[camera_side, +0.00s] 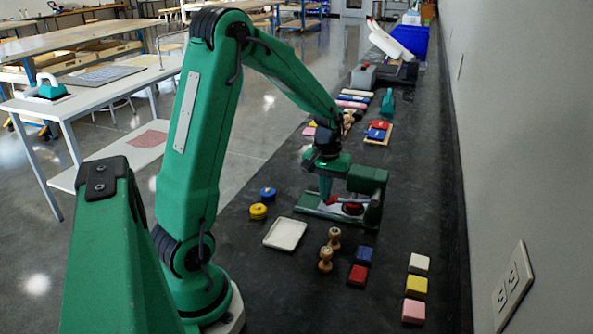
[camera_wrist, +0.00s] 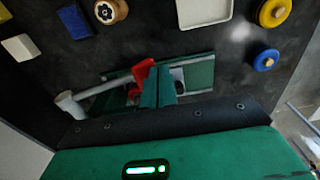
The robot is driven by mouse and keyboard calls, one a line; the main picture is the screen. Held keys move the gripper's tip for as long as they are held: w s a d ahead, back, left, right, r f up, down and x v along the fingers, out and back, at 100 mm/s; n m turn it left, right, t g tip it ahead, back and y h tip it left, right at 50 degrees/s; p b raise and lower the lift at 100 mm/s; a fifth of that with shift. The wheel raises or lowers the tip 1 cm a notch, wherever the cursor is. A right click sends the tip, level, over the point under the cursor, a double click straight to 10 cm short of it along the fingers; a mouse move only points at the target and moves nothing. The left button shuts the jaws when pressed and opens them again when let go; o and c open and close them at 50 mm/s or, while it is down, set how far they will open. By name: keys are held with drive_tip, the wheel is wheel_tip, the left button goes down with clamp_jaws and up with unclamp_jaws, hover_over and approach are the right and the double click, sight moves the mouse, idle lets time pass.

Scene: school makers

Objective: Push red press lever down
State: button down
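A green press (camera_side: 367,182) stands on the dark bench in the side view, with a flat green base. Its red lever (camera_side: 352,208) sits low at the front of the press, beside my gripper's tip. In the wrist view the red lever (camera_wrist: 142,76) shows just left of my fingers, very close to them; I cannot tell whether they touch. My gripper (camera_side: 326,190) points down over the press base. In the wrist view my gripper (camera_wrist: 157,88) has its two green fingers together, with nothing seen between them. Part of the press is hidden behind my fingers and wrist.
A white tray (camera_side: 285,234), two wooden stamps (camera_side: 326,258), a yellow roll (camera_side: 258,211) and a blue roll (camera_side: 267,194) lie nearer the camera. Several coloured blocks (camera_side: 417,285) lie to the right. A wall runs along the bench's right side.

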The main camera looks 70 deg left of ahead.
drive_tip(key=shift+f, duration=0.4)
drive_tip(key=shift+s+f, duration=0.1)
drive_tip(key=s+a+r, duration=0.2)
drive_tip(key=a+r, duration=0.1)
drive_tip(key=r, duration=0.3)
drive_tip(key=s+a+r, duration=0.2)
drive_tip(key=s+r, duration=0.1)
drive_tip(key=r, duration=0.3)
drive_tip(key=shift+s+a, duration=0.3)
drive_tip(key=shift+a, duration=0.1)
drive_tip(key=s+d+r+m+t, duration=0.2)
drive_tip(key=s+d+m, duration=0.2)
drive_tip(key=d, duration=0.7)
drive_tip(key=s+d+r+m+t, duration=0.2)
drive_tip(key=s+d+m+t, duration=0.1)
drive_tip(key=d, duration=0.8)
drive_tip(key=shift+s+r+m, duration=0.2)
drive_tip(key=shift+s+m, duration=0.4)
drive_tip(key=shift+m, duration=0.4)
